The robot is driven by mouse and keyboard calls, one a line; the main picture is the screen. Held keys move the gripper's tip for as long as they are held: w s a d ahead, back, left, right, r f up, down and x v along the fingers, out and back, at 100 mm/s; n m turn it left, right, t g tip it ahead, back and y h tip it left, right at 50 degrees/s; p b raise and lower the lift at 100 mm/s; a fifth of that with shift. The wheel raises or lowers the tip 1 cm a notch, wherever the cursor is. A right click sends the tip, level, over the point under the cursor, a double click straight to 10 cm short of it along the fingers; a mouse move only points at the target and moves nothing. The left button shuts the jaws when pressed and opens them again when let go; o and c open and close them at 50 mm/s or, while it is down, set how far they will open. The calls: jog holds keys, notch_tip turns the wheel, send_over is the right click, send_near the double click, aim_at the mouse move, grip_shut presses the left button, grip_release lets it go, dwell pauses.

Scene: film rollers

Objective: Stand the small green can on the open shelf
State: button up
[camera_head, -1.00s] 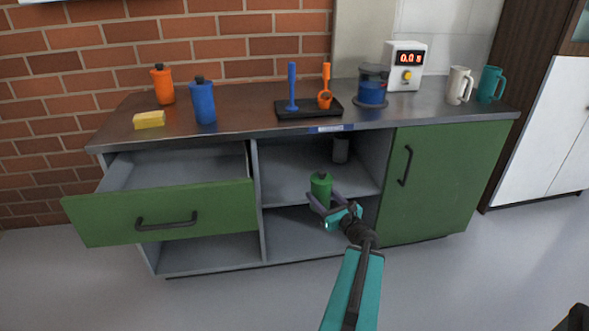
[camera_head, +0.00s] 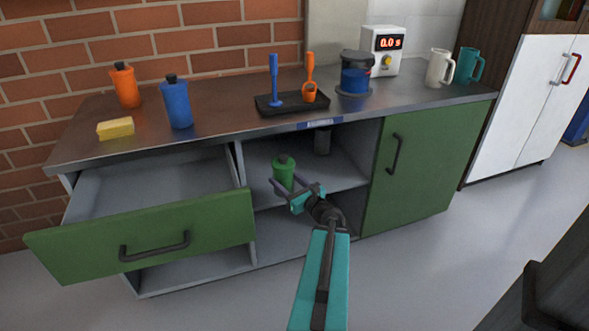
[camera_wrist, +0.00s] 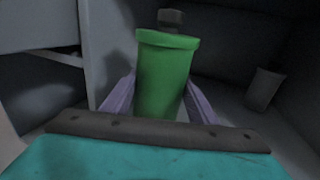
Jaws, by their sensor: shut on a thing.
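The small green can (camera_head: 283,172) with its dark cap is upright between the fingers of my gripper (camera_head: 284,186). My gripper is shut on it. The can is at the front of the open shelf (camera_head: 341,172), the upper level of the open middle bay. In the wrist view the green can (camera_wrist: 163,78) stands between the two purple fingers, with the shelf's inside around it. I cannot tell whether its base touches the shelf board.
A dark grey can (camera_head: 322,141) stands at the back right of the shelf. The drawer (camera_head: 150,235) at left is pulled out. The green door (camera_head: 425,160) at right is shut. Bottles, a sponge, a tool tray and mugs stand on the counter.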

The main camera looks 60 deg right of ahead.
jog(key=shift+w+b, duration=0.1)
jog(key=shift+b, duration=0.3)
jog(key=shift+d+f+b, duration=0.2)
jog(key=shift+d+b, duration=0.15)
jog(key=shift+b, duration=0.3)
jog(key=d+b, duration=0.1)
jog(key=b, duration=0.2)
jog(key=shift+d, duration=0.35)
jog(key=shift+w+d+f+b, duration=0.2)
jog(key=shift+d+b, duration=0.45)
jog(key=shift+d, duration=1.45)
jog(key=shift+w+d+f+b, duration=0.1)
jog(key=shift+w+d+b, duration=0.35)
jog(key=shift+d, duration=1.6)
jog(key=shift+d+f+b, duration=0.15)
jog(key=shift+d+b, duration=0.65)
jog(key=shift+d, duration=1.3)
jog(key=shift+d+f, duration=0.1)
jog(key=shift+d, duration=0.45)
jog(key=shift+a+f+b, duration=0.1)
jog(key=shift+f+b, duration=1.15)
jog(key=shift+f, duration=0.45)
jog(key=shift+f, duration=0.15)
